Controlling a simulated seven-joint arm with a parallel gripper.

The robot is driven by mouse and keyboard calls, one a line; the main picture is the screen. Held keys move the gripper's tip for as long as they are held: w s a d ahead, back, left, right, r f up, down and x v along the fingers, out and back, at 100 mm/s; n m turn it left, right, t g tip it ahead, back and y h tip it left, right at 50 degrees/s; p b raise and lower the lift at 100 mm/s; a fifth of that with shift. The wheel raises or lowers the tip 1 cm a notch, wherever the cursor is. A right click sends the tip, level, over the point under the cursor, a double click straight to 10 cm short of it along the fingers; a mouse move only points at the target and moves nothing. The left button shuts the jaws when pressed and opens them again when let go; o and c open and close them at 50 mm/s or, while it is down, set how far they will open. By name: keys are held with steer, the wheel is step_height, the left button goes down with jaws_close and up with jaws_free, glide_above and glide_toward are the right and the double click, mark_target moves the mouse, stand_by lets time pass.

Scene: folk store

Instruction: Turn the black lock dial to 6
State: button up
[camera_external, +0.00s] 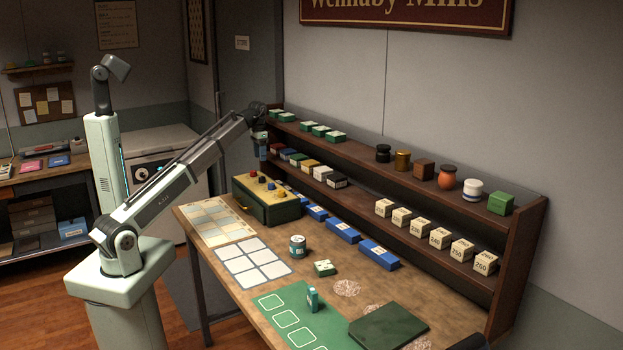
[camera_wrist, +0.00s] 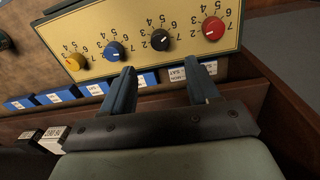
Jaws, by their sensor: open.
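The black lock dial (camera_wrist: 160,40) sits on the gold panel (camera_wrist: 140,22) of the lock box, between the blue dial (camera_wrist: 114,50) and the red dial (camera_wrist: 213,28). Printed numbers ring it; I cannot tell which number it points to. In the external view the green and gold lock box (camera_external: 268,205) stands at the back left of the table, its dials small on top. My gripper (camera_wrist: 160,72) is open and empty, its fingertips apart and short of the black dial in the wrist view. In the external view my gripper (camera_external: 262,158) hangs above the box.
A yellow dial (camera_wrist: 73,63) is at the panel's left. Behind the box is a wooden shelf (camera_external: 400,165) with small boxes and jars. Blue boxes (camera_external: 343,232) line its foot. A tin (camera_external: 297,246) and a green mat (camera_external: 300,318) lie farther along the table.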

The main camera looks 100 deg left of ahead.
steer(key=shift+a+r, duration=0.1)
steer(key=shift+r, duration=1.65)
steer(key=shift+r, duration=0.1)
